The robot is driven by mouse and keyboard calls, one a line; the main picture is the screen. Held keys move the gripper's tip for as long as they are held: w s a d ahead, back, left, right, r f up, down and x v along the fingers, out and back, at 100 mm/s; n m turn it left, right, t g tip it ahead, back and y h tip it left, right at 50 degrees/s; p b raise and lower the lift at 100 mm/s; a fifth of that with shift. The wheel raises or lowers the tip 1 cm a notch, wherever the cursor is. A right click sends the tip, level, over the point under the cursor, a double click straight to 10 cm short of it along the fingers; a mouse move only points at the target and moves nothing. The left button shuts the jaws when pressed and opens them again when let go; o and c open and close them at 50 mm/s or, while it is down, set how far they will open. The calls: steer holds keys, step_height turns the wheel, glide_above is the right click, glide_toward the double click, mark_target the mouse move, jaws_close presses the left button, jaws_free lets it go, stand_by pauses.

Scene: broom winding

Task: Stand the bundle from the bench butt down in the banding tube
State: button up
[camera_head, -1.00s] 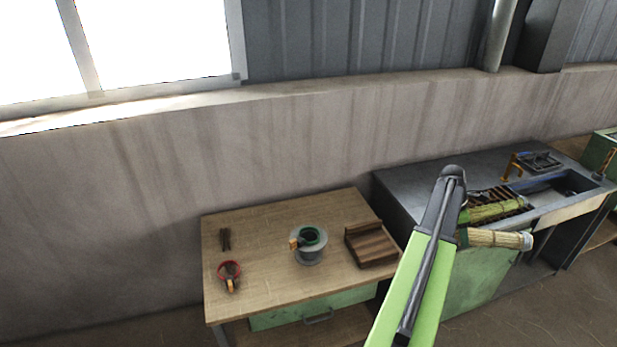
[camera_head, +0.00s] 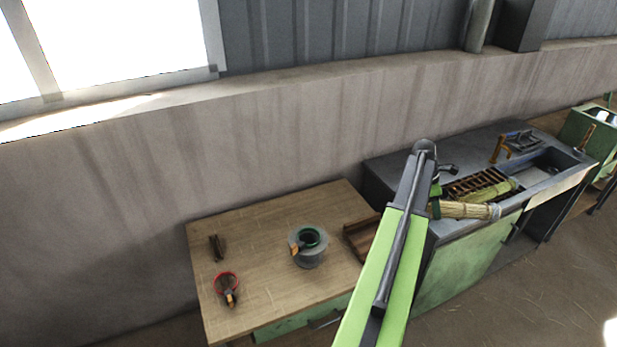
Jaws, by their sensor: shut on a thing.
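My gripper (camera_head: 435,208) is mostly hidden behind my green and black arm; a small dark part shows at the left end of a straw bundle (camera_head: 467,210). It is shut on this bundle, which lies roughly level in the picture, with a pale bound end to the right. The bundle appears in front of the grey bench (camera_head: 385,178). A grey round tube with a green inner rim (camera_head: 309,257), seemingly the banding tube, stands on the wooden table to the left, apart from the bundle. An orange piece is at its left side.
Another, greener bundle (camera_head: 492,191) lies by a slatted rack (camera_head: 467,184) on the bench, beside a sink-like trough (camera_head: 548,172). The wooden table (camera_head: 262,288) also bears a red ring-shaped item (camera_head: 226,283), dark sticks (camera_head: 217,247) and a brown wooden tray (camera_head: 360,238), partly behind my arm.

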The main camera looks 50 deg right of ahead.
steer(key=w+a+f+m+t+y+b, duration=0.1)
steer(key=w+a+t+y, duration=0.15)
steer(key=w+a, duration=0.5)
steer(key=w+a+f+m+t+y, duration=0.15)
steer(key=w+a+t, duration=0.3)
steer(key=w, duration=0.55)
steer(key=w+a+r+t+y+b, duration=0.1)
steer(key=w+a+r+t+y, duration=0.3)
steer(key=w+a+r+t, duration=0.75)
steer(key=w+a+f+g+b, duration=0.1)
steer(key=a+f+b, duration=0.1)
steer(key=f+b, duration=0.4)
steer(key=w+a+f+g+b, duration=0.1)
steer(key=w+f+g+b, duration=0.1)
steer(key=f+b, duration=0.4)
steer(key=shift+w+a+f+m+b, duration=0.3)
steer(key=shift+a+m+b, duration=0.1)
steer(key=shift+b, duration=0.7)
steer(key=o, duration=1.4)
steer(key=shift+o, duration=0.2)
